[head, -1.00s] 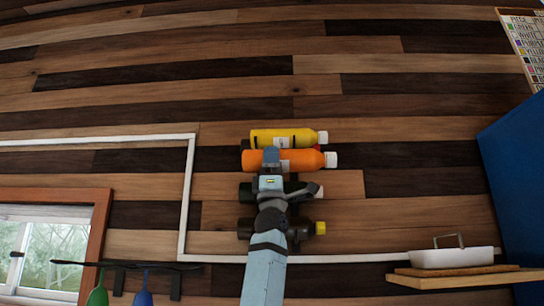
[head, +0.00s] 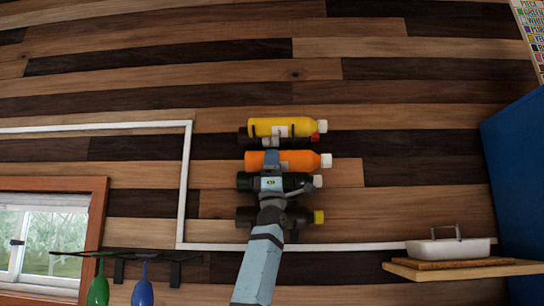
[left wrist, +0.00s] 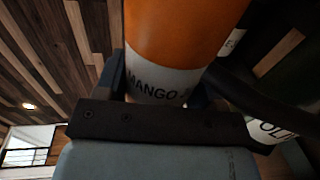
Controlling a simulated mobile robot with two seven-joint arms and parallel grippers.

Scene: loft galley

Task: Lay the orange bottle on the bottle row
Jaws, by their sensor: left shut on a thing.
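The orange bottle (head: 305,160) lies level in the head view, its white cap to the right. My left gripper (head: 271,158) is shut on its middle. In the left wrist view the orange bottle (left wrist: 185,30) fills the space between the fingers, with a white label reading "MANGO". The bottle row on the wall carries a yellow bottle (head: 290,126) at the top, a dark green bottle (head: 300,181) with a white cap, and a dark bottle (head: 300,217) with a yellow cap lowest. A red cap (head: 322,138) shows just under the yellow bottle. Whether the orange bottle touches the row is hidden.
A white pipe (head: 186,185) runs left of the row and along below it. A shelf (head: 465,270) with a white dish (head: 447,248) is at lower right, beside a blue cabinet (head: 515,180). A green and a blue utensil hang at lower left.

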